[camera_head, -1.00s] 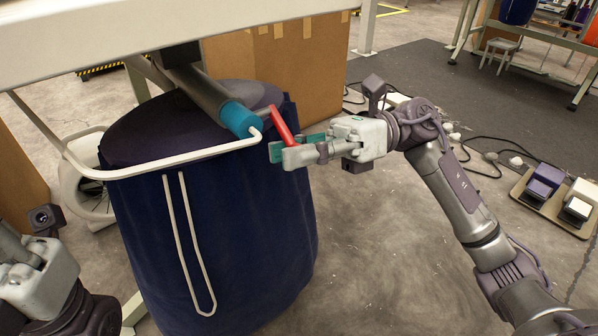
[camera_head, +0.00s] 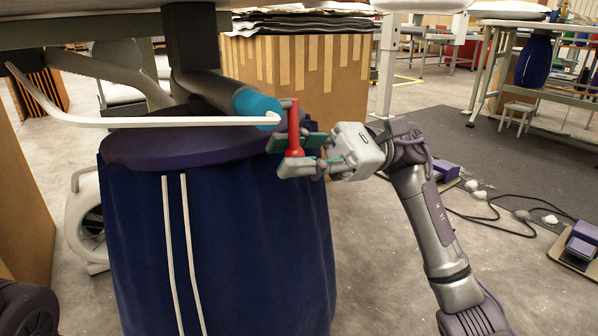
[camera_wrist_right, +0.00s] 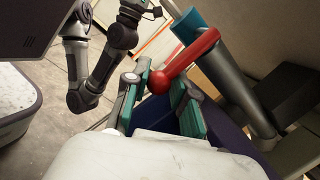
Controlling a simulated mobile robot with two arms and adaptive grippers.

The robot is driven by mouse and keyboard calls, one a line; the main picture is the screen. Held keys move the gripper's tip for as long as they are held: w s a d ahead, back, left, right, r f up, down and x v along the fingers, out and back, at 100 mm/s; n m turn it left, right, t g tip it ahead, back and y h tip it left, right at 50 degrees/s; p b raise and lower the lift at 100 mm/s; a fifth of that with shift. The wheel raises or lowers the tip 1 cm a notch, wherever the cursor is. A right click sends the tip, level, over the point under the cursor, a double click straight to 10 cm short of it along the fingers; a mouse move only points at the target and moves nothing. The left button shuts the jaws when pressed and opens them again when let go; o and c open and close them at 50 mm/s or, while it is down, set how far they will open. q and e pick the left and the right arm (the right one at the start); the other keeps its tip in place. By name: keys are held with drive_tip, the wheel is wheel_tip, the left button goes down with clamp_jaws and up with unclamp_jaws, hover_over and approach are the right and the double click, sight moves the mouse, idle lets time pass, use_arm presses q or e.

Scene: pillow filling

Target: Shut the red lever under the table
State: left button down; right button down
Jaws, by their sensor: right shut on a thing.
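The red lever (camera_head: 294,122) hangs nearly upright in the head view, from the end of a grey pipe with a blue collar (camera_head: 257,104) under the table (camera_head: 90,30). Its round lower end is between the fingers of my right gripper (camera_head: 293,158), which is shut on it. In the right wrist view the lever (camera_wrist_right: 192,60) slants down to its red knob between the teal pads of my right gripper (camera_wrist_right: 160,93). My left gripper does not show; only a dark part of mine is at the lower left of the head view.
A dark blue fabric bag (camera_head: 235,240) hangs below the pipe, close to my right gripper. A white bent rod (camera_head: 140,122) runs across above it. A large cardboard box (camera_head: 325,75) stands behind. Cables and pedals (camera_head: 583,240) lie on the floor at right.

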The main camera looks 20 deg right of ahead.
drive_tip(key=shift+w+r+n+b, duration=0.15)
drive_tip(key=shift+n+b, duration=0.15)
drive_tip(key=shift+n, duration=0.3)
drive_tip(key=c, duration=1)
unclamp_jaws()
drive_tip(key=shift+o, duration=0.4)
